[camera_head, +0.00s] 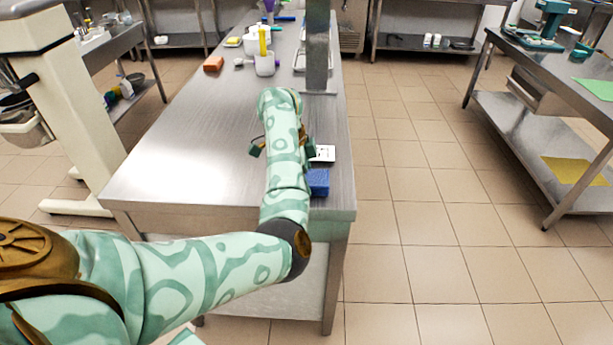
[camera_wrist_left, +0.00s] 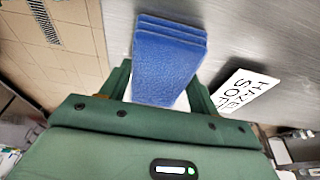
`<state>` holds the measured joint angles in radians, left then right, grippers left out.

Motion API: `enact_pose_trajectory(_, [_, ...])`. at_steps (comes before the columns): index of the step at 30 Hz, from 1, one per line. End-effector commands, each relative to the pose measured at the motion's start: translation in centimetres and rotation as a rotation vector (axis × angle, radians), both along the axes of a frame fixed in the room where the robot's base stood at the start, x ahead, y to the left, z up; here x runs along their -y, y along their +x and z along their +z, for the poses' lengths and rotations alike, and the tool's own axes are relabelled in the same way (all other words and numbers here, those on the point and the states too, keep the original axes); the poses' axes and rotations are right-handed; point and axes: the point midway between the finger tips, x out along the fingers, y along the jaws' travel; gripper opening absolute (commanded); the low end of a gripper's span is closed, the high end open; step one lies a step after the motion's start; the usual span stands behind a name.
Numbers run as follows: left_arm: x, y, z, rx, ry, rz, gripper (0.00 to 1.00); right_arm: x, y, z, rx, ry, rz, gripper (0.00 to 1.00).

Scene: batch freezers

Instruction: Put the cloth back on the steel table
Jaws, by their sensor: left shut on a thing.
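The cloth is a blue folded stack (camera_wrist_left: 168,62) between the fingers of my left gripper (camera_wrist_left: 158,88) in the left wrist view. The gripper is shut on it. In the head view the blue cloth (camera_head: 318,182) shows just right of my left forearm, over the near right part of the steel table (camera_head: 170,165). My arm hides the rest of it and most of the gripper. I cannot tell whether the cloth touches the tabletop (camera_wrist_left: 235,35). My right gripper is in neither view.
A white lettered card (camera_head: 322,153) lies near the cloth; it also shows in the left wrist view (camera_wrist_left: 245,92). A steel post (camera_head: 317,50) rises at the right. The table's left front is clear.

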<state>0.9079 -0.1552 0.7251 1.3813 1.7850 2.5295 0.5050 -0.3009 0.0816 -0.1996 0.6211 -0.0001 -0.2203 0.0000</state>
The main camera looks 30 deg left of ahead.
Motion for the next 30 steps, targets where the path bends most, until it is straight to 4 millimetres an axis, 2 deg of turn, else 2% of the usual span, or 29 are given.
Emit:
enact_pose_trajectory(1, [0.0,0.0,-0.3,-0.001,-0.001,0.0,0.36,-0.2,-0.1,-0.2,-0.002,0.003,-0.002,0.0])
enact_pose_trajectory(2, [0.0,0.0,-0.3,-0.001,0.0,-0.001,0.64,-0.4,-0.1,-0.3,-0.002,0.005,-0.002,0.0])
enact_pose_trajectory(4, [0.0,0.0,-0.2,0.0,0.0,-0.001,0.83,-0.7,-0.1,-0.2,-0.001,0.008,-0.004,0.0])
enact_pose_trajectory(14, [0.0,0.0,0.2,0.001,0.001,-0.001,0.83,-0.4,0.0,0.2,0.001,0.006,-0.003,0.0])
enact_pose_trajectory(17, [-0.3,-0.1,1.7,0.003,0.001,0.0,0.83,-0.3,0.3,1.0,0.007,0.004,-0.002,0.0])
enact_pose_trajectory(24, [-1.5,-0.9,7.5,0.006,0.0,0.0,0.83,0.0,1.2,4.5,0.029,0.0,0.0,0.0])
enact_pose_trajectory(30, [-2.4,-1.4,10.9,0.004,0.0,0.0,0.83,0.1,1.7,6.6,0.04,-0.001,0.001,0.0])
